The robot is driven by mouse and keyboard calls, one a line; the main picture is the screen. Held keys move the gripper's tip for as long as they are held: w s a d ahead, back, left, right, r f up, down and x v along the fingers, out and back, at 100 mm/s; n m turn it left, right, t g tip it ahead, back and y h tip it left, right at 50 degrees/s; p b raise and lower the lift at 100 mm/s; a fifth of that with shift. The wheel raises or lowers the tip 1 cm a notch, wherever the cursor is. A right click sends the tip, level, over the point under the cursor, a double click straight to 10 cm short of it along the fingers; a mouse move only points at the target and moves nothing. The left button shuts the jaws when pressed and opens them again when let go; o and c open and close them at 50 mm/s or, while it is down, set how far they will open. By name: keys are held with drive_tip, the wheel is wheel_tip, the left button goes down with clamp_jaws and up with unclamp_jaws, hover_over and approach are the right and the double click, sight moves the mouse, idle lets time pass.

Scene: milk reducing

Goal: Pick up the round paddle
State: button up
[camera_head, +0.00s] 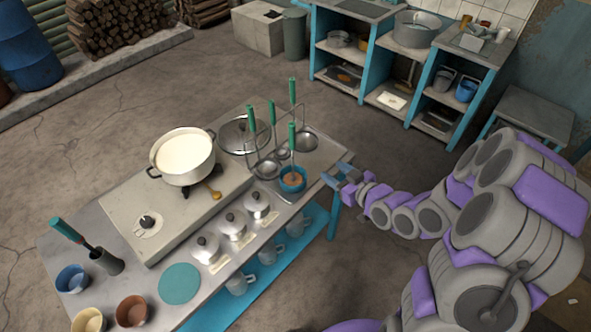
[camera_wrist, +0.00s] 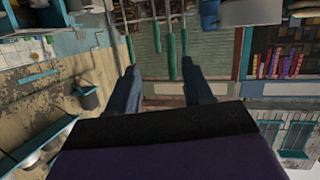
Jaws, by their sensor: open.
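Several green-handled utensils stand upright at a rack on the right end of the counter. One has a round, flat metal head (camera_head: 305,142); I cannot tell for certain whether it is the round paddle. A green handle (camera_head: 291,135) rises from a blue bowl (camera_head: 292,180) with brown contents. My gripper (camera_head: 331,172) is open and empty at the counter's right edge, just right of the blue bowl. In the wrist view the picture is upside down; green handles (camera_wrist: 172,55) show beyond and between my open fingers (camera_wrist: 158,72), apart from them.
Small lidded pots (camera_head: 231,227) line the front. Another green handle (camera_head: 66,230) leans in a grey holder at left. Blue shelves (camera_head: 365,75) stand behind; floor between is clear.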

wheel_tip(320, 180, up, 3)
drive_tip(key=a+t+y, duration=0.2)
drive_tip(key=a, duration=0.1)
drive_tip(key=b, duration=0.5)
approach(294, 133)
drive_tip(key=shift+m, duration=0.3)
drive_tip(key=x, duration=0.4)
drive_tip(key=shift+w+a, duration=0.1)
drive_tip(key=shift+a, duration=0.05)
drive_tip(key=shift+b+x, duration=0.5)
drive_tip(key=shift+x, duration=2.85)
drive_tip(key=shift+c, duration=0.5)
clamp_jaws()
